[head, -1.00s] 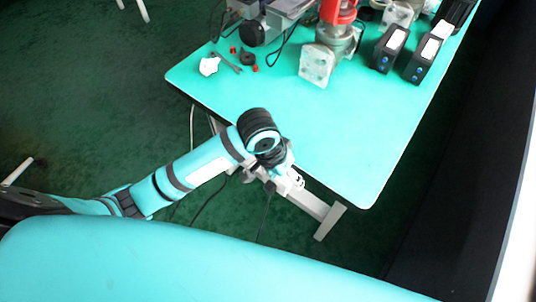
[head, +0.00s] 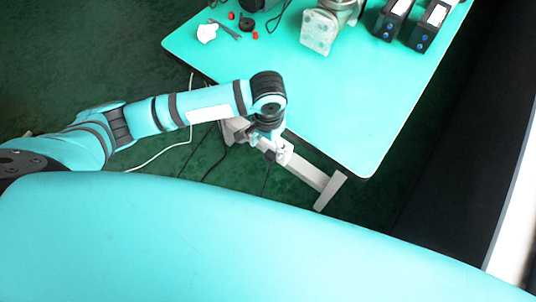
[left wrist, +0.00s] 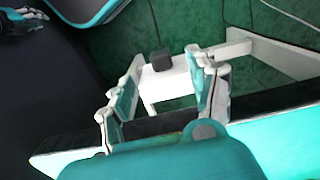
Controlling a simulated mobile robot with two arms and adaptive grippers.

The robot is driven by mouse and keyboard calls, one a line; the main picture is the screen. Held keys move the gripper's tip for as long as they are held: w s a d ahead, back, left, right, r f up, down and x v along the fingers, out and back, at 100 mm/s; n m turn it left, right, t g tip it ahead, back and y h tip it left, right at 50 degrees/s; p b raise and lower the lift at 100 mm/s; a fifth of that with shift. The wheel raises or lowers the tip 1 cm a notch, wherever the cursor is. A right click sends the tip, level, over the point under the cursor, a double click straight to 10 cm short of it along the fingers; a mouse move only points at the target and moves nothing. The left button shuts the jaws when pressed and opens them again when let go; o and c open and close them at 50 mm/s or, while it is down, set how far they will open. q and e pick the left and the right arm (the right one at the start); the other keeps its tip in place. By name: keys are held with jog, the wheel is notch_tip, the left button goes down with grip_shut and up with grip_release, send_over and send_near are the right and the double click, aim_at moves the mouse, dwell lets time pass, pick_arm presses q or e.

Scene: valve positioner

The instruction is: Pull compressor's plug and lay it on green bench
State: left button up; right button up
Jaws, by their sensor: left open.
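The green bench (head: 330,110) fills the upper right of the head view. My left gripper (head: 268,143) is beside its near edge, over the white bench leg and foot. In the left wrist view my left gripper (left wrist: 164,62) is open, its two fingers on either side of a black block that looks like the plug (left wrist: 161,60). The block sits at a white piece (left wrist: 166,82), and a dark cable rises from it. I cannot tell whether the fingers touch it. My right gripper seems to show at the wrist view's upper left corner (left wrist: 22,20); its jaws are unclear.
A grey metal device (head: 322,30), two black boxes (head: 411,22), a wrench (head: 226,31) and small red parts stand or lie at the bench's back. The bench's front half is clear. A white cable (head: 168,150) and dark cables hang below the bench edge.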

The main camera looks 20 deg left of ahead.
aim_at(268, 156)
pick_arm(q)
notch_tip(268, 156, down, 8)
jog(key=shift+f+b, duration=0.1)
jog(key=shift+b, duration=0.25)
grip_shut()
dwell(0.6)
